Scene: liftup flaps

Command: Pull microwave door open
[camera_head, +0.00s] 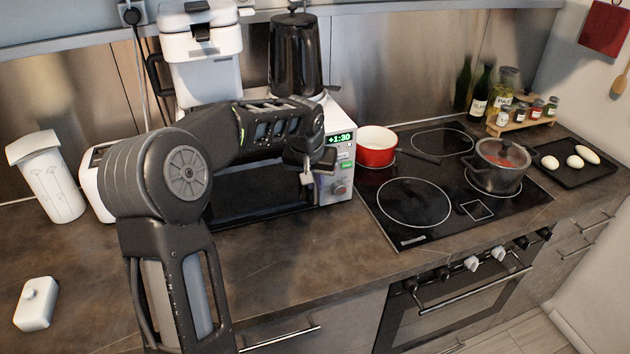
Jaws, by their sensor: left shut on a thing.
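The microwave (341,186) stands on the counter behind my left arm, with a lit display and knob on its right side. Its dark door (257,197) looks closed or nearly so; my arm hides its upper part. My left gripper (308,172) is at the door's right edge, beside the control panel, shut on the door handle, which is mostly hidden by the fingers. My right gripper is out of view.
A black cooktop (414,203) with a red pan (376,148) and a lidded pot (498,168) lies to the right. A white soap-like dispenser (36,304) sits front left. The counter before the microwave is clear.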

